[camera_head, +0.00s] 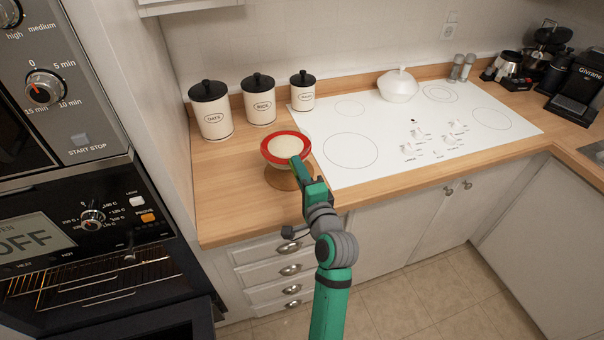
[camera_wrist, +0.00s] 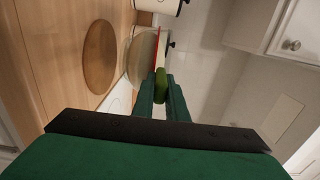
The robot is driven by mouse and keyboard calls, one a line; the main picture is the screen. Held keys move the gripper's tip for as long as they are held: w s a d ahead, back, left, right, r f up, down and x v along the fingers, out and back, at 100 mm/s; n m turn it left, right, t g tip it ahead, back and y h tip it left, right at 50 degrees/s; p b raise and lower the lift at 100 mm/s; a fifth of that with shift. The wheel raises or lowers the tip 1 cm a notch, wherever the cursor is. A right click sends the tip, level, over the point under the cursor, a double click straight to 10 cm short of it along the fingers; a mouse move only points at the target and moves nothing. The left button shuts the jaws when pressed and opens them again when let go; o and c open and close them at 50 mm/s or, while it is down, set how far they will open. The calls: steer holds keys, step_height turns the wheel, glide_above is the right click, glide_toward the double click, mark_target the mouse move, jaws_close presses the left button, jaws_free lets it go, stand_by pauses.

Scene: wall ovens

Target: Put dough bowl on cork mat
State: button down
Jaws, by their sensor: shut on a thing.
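The dough bowl (camera_head: 285,147) has a red rim and pale dough inside. It is held upright above the wooden counter, left of the cooktop. My gripper (camera_head: 298,165) is shut on the near right side of its rim. In the wrist view my gripper (camera_wrist: 161,86) pinches the bowl's edge, and the bowl (camera_wrist: 142,58) looks pale and see-through. The round brown cork mat (camera_head: 283,180) lies on the counter below the bowl, which hides part of it. In the wrist view the cork mat (camera_wrist: 100,57) shows whole, with a gap between it and the bowl.
Three lidded canisters (camera_head: 258,102) stand behind the bowl along the wall. The white cooktop (camera_head: 370,130) lies right of the mat, with a white lidded pot (camera_head: 397,86) at its back. An oven (camera_head: 75,225) with an open door and racks stands at left. Counter left of the mat is clear.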

steer(key=shift+w+d+f, duration=0.15)
steer(key=shift+w+f, duration=0.05)
steer(key=shift+f, duration=0.75)
steer(key=shift+w+d+f, duration=0.1)
steer(key=shift+w+f, duration=0.05)
steer(key=shift+f, duration=0.95)
steer(key=c, duration=1.8)
jaws_free()
steer(key=shift+f, duration=0.1)
steer(key=shift+o, duration=0.2)
